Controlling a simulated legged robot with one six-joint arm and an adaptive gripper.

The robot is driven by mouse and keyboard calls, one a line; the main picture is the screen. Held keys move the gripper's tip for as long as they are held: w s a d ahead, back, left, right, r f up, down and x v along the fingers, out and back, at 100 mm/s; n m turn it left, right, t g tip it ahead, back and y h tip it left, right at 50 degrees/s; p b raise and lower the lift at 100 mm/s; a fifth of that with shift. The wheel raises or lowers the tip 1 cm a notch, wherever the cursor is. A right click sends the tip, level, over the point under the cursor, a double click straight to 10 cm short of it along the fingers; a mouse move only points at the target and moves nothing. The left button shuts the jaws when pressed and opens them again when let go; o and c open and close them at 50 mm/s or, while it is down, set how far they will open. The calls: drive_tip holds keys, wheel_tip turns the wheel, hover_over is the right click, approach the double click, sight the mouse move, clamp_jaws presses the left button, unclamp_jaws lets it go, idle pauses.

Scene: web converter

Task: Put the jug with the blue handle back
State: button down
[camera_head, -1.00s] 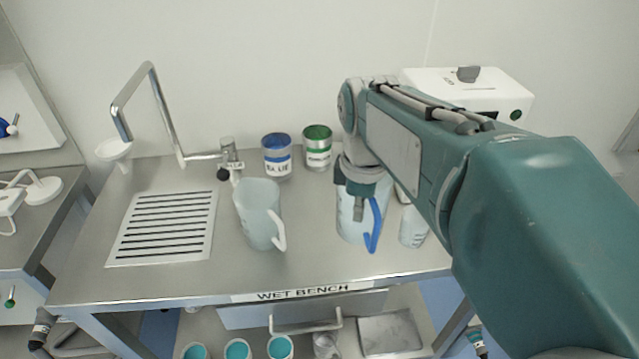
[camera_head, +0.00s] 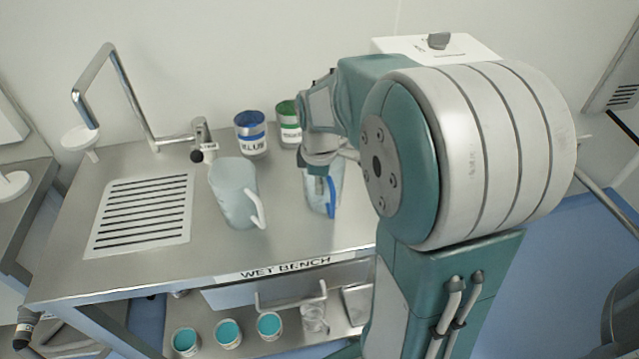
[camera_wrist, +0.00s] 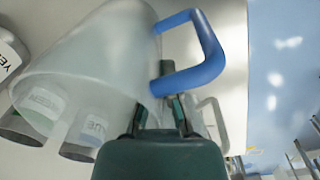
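The jug with the blue handle (camera_head: 312,191) is translucent and upright over the right part of the wet bench, partly hidden by my arm. In the wrist view the jug (camera_wrist: 95,55) fills the upper left, its mouth toward the camera, with its blue handle (camera_wrist: 205,58) to the right. My gripper (camera_head: 322,176) is at the jug, close by the handle. In the wrist view the fingers of my gripper (camera_wrist: 160,112) are apart, at the handle's near end by the rim. Whether they press on it is unclear, as is whether the jug's base touches the bench.
A clear jug with a white handle (camera_head: 235,190) stands left on the wet bench (camera_head: 150,258). Behind are a blue-labelled can (camera_head: 251,135) and a green can (camera_head: 287,120). A tap (camera_head: 140,105) rises over the drain grille (camera_head: 145,212). A white machine stands behind my arm.

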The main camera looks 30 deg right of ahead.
drive_tip(key=c, duration=0.8)
unclamp_jaws()
drive_tip(key=shift+f, duration=0.1)
wheel_tip(320, 180, up, 12)
drive_tip(key=s+a+m+t, duration=0.2)
drive_tip(key=s+a+m, duration=0.3)
drive_tip(key=s, duration=0.2)
drive_tip(key=s+a+f+m+t, duration=0.1)
drive_tip(key=s+a+m+t, duration=0.2)
drive_tip(key=s+a+m, duration=0.2)
drive_tip(key=shift+s+f, duration=0.15)
drive_tip(key=shift+s, duration=1.65)
